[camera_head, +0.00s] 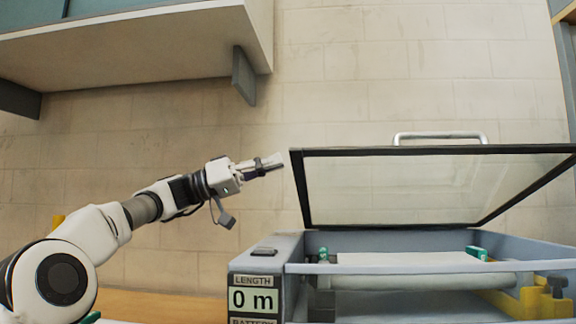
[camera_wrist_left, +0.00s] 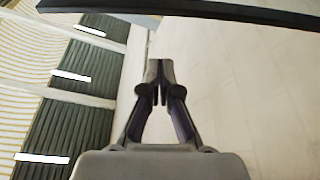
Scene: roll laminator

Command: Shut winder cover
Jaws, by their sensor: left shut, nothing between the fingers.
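The winder cover (camera_head: 400,190) is a clear panel in a black frame with a pale bar handle (camera_head: 440,135) on its top edge. It stands raised, tilted open above the grey laminator (camera_head: 262,262). My left gripper (camera_head: 280,162) is shut and empty, just left of the cover's upper left corner, with a small gap visible in the head view. In the left wrist view the shut fingers (camera_wrist_left: 158,70) point toward a dark bar (camera_wrist_left: 210,12), which looks like the cover's frame edge. My right gripper is in neither view.
Under the cover lie a white roller (camera_head: 410,280), green-tipped fittings and a yellow bracket (camera_head: 510,300). The front display (camera_head: 254,300) reads "LENGTH 0 m". A white shelf (camera_head: 130,45) hangs on the wall at upper left. Open air lies between the shelf and the machine.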

